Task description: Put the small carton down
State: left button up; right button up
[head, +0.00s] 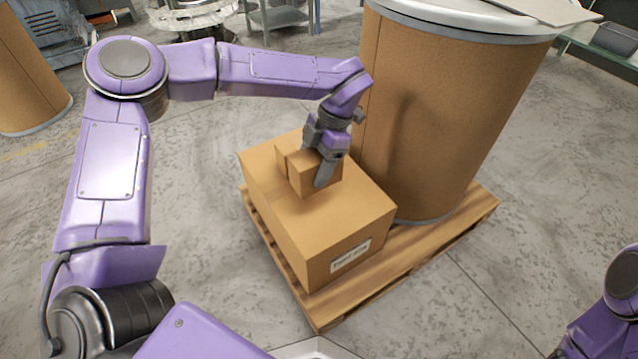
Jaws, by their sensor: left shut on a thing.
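The small carton (296,173) is a plain brown box at the top of the larger carton, in the middle of the head view. My left gripper (322,170) reaches down from above and is shut on the small carton, with one finger showing on its near right side. The small carton looks level and appears to touch the large carton's top, but a small gap cannot be ruled out. The large carton (350,222) has a white label on its front. My right gripper is not in view; only part of my right arm shows at the lower right.
The large carton stands on a wooden pallet (402,266). A tall brown drum (455,110) with a grey rim stands on the pallet close behind and right of my left gripper. Another brown drum (25,80) stands far left. The concrete floor around the pallet is clear.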

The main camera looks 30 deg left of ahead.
pick_arm(q)
jog(key=w+f, duration=0.1)
jog(key=w+f+b, duration=0.1)
jog(key=w+f, duration=0.1)
jog(key=f, duration=0.1)
jog(key=shift+a, duration=0.3)
jog(key=f, duration=0.1)
jog(key=f+b, duration=0.2)
jog(key=shift+w+a+f, duration=0.1)
jog(key=shift+w+f, duration=0.15)
jog(key=shift+w, duration=0.05)
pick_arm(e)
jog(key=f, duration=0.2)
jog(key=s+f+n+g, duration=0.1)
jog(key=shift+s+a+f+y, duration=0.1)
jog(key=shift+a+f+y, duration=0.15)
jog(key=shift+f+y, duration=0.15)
pick_arm(q)
jog(key=o, duration=1.5)
